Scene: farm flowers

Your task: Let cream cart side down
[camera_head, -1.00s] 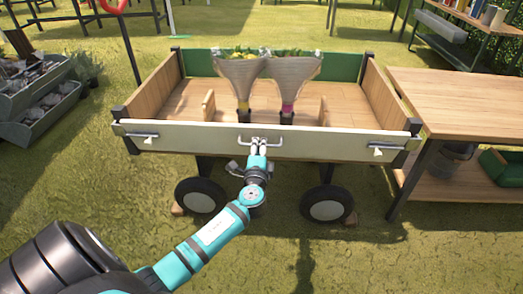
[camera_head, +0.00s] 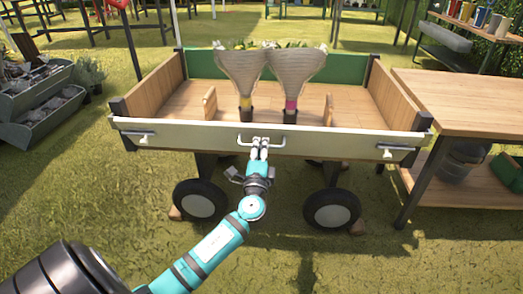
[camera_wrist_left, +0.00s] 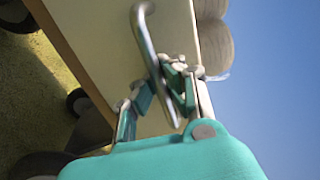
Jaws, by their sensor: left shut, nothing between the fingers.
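The cream cart side (camera_head: 200,136) stands up along the near edge of the wooden cart, its top roughly level. A metal bar handle (camera_head: 275,150) is fixed at its middle; the handle (camera_wrist_left: 143,32) also crosses the left wrist view beside the cream panel (camera_wrist_left: 105,45). My left gripper (camera_head: 260,142) is at the handle, shut with nothing held. In the left wrist view its fingers (camera_wrist_left: 165,85) are right by the bar; whether they touch it is unclear. Latches sit at the left end (camera_head: 140,139) and right end (camera_head: 388,151) of the side. My right gripper is not in view.
Two wrapped bouquets (camera_head: 240,68) (camera_head: 297,68) stand in the cart. Wheels (camera_head: 331,209) are below the side. A wooden table (camera_head: 480,105) stands close at the right, grey planter trays (camera_head: 40,115) at the left. The grass in front is open.

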